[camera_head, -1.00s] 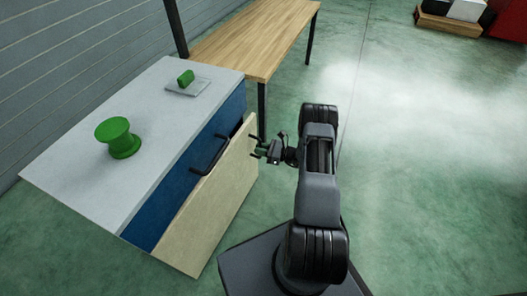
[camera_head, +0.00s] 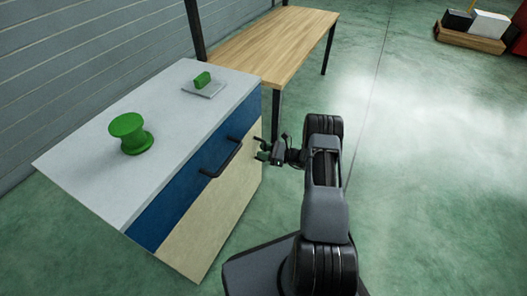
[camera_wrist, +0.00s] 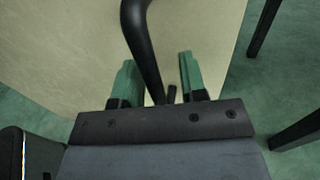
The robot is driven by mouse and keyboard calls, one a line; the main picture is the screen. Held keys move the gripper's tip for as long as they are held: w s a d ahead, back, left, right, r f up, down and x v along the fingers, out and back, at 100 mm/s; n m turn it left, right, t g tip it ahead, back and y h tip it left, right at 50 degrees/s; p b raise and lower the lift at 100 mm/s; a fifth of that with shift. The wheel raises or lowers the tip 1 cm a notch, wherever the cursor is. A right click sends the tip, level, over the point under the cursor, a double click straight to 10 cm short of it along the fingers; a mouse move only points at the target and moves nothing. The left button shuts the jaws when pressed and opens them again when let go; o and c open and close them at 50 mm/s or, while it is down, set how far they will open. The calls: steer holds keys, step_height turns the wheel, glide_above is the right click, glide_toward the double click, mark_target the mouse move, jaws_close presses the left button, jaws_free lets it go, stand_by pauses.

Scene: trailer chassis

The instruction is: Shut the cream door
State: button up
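The cream door (camera_head: 212,219) is on the front of a cabinet with a blue drawer front (camera_head: 190,199) above it. In the head view the door looks flush with the cabinet front, with no clear gap. A black bar handle (camera_head: 222,160) sits on the blue front; a black curved bar (camera_wrist: 143,45) also shows in the wrist view. My gripper (camera_head: 262,150) is close in front of the door's right part. Its two green fingers (camera_wrist: 158,78) are apart with nothing held, facing the cream surface (camera_wrist: 70,45). Whether they touch it I cannot tell.
On the grey cabinet top (camera_head: 95,165) stand a green spool (camera_head: 130,133) and a green block on a small plate (camera_head: 203,80). A wooden table (camera_head: 275,42) stands behind, with black legs. A crate (camera_head: 468,38) is far right.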

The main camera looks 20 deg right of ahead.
steer(key=p+v, duration=0.3)
steer(key=v, duration=1)
steer(key=shift+s+d, duration=0.25)
steer(key=shift+d, duration=0.1)
steer(key=s+a+r+n+g+h+p, duration=0.1)
steer(key=a+r+n+g+p, duration=0.3)
steer(key=r, duration=0.7)
steer(key=s+a+r+n+g+h+p, duration=0.15)
steer(key=a+r+n+g+p, duration=0.3)
steer(key=r, duration=0.75)
steer(key=s+a+r+n+g+h+p, duration=0.1)
steer(key=a+r+n+g+h+p, duration=0.1)
steer(key=a+r+n+p, duration=0.65)
steer(key=s+r+n+t+h+p, duration=0.1)
steer(key=s+r+p, duration=0.4)
steer(key=r, duration=0.5)
steer(key=s+a+r+n+t+h+p, duration=0.1)
steer(key=s+r+n+h+p, duration=0.3)
steer(key=r, duration=0.7)
steer(key=s+a+r+n+t+h+p, duration=0.1)
steer(key=s+r+n+h+p, duration=0.2)
steer(key=r, duration=0.7)
steer(key=s+h+p, duration=0.2)
steer(key=s+p, duration=0.1)
steer(key=shift+r+t+p, duration=0.15)
steer(key=shift+t+p, duration=0.2)
